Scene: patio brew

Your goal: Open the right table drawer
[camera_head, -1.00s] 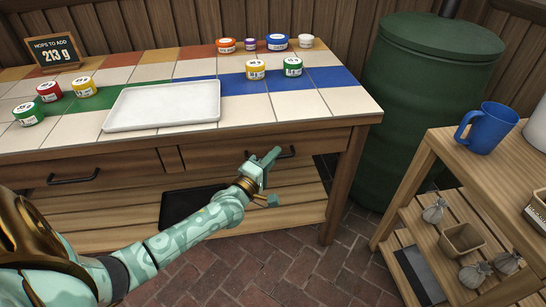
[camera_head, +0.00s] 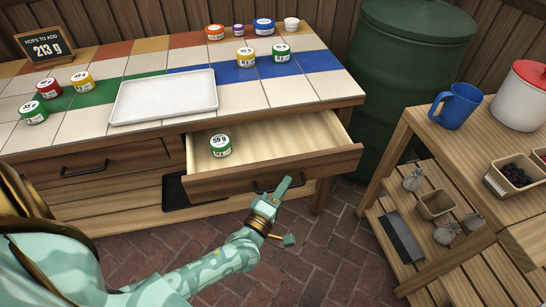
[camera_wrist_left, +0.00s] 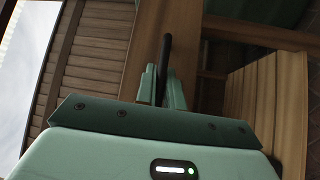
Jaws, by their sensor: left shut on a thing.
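The right table drawer (camera_head: 270,160) is pulled well out from under the tiled table, and its pale wooden inside shows. A green-and-white jar labelled 55 g (camera_head: 220,146) stands in the drawer's left part. My left gripper (camera_head: 281,190) is at the drawer front, shut on the dark bar handle (camera_head: 262,187). In the left wrist view the handle (camera_wrist_left: 165,60) runs up between the two fingers (camera_wrist_left: 162,88). The left table drawer (camera_head: 85,168) is closed. My right gripper is not in view.
The tabletop holds a white tray (camera_head: 163,112), several hop jars and a sign (camera_head: 45,46) reading 213 g. A green barrel (camera_head: 400,80) stands right of the table. A wooden cart with a blue mug (camera_head: 456,106) is at the right. Brick floor is clear in front.

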